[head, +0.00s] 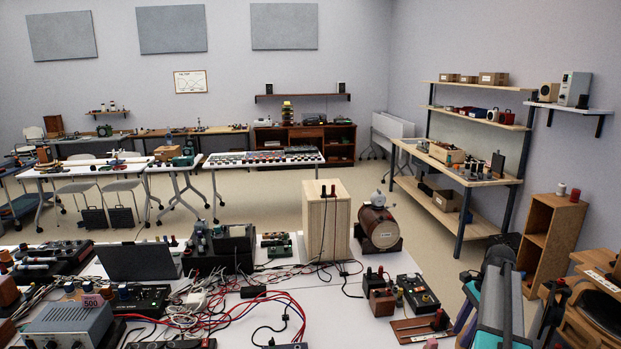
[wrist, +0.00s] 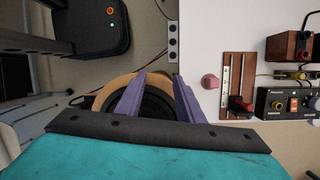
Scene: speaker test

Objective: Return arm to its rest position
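My gripper (wrist: 160,75) shows in the wrist view with two purple fingers standing apart. A round thing with a tan rim (wrist: 108,91) and a dark middle lies behind the fingers. I cannot tell whether the fingers touch it; no clear grip on it shows. In the head view my teal arm (head: 503,305) reaches in at the lower right, beside the white table (head: 345,325). The fingertips are not clear in that view.
In the wrist view a power strip (wrist: 173,42), a pink piece (wrist: 209,81) and a slide rail (wrist: 238,75) lie nearby. In the head view a wooden shelf (head: 545,235) stands right of my arm. Cables and instruments crowd the table. Open floor lies beyond it.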

